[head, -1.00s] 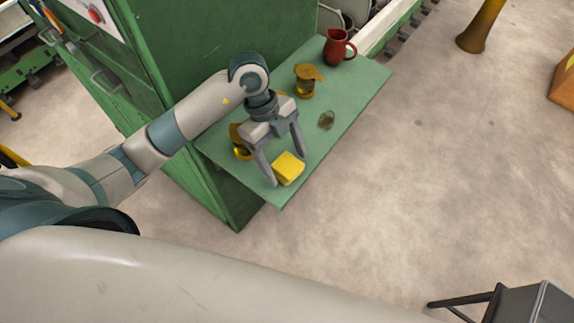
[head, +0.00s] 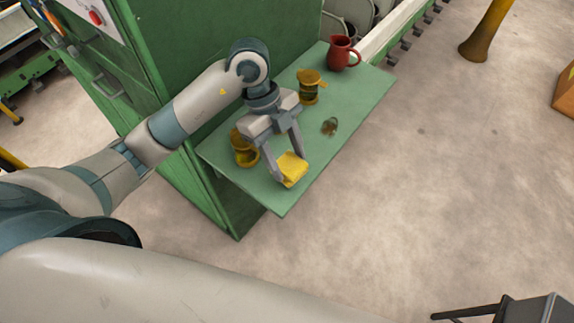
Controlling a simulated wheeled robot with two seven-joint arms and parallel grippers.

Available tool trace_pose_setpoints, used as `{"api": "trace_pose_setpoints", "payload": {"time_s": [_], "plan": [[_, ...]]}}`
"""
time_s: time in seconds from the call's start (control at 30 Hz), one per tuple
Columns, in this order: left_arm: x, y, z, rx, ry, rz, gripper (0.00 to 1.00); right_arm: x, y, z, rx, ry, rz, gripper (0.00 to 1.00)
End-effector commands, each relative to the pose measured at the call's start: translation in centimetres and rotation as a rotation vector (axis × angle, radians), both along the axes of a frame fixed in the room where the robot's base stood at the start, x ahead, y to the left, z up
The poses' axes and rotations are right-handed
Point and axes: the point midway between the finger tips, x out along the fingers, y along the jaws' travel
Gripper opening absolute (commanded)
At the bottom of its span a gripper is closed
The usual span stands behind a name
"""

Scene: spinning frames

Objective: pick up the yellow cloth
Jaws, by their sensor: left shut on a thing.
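The yellow cloth (head: 292,170) is a small folded block near the front corner of the green shelf. My left gripper (head: 288,168) points down at it, with one finger on each side, and is shut on the cloth. I cannot tell whether the cloth is still touching the shelf. My right gripper is out of view.
A green cabinet (head: 190,50) stands along the shelf's left side.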

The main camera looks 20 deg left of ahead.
Motion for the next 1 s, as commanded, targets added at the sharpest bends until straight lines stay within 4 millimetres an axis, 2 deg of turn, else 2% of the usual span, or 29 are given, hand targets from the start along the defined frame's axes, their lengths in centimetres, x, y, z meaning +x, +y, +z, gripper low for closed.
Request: {"api": "trace_pose_setpoints", "payload": {"time_s": [0.03,0.27,0.57,0.6,0.63,1.0], "plan": [[0.1,0.0,0.5,-0.001,-0.008,-0.002,0.28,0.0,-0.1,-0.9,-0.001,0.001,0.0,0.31],[-4.4,-1.6,3.1,-0.002,-0.007,-0.007,0.28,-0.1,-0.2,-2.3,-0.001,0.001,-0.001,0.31],[-9.1,-3.1,6.3,0.0,-0.005,-0.004,0.28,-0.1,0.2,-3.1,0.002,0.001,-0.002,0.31],[-9.3,-3.2,6.9,0.001,0.001,-0.002,0.28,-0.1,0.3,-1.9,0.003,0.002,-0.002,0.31],[-9.4,-3.2,7.0,0.001,0.002,-0.001,0.28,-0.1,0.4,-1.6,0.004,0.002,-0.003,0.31],[-10.9,-3.7,7.7,0.0,0.0,-0.001,0.28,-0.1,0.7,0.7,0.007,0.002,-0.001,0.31]]}}
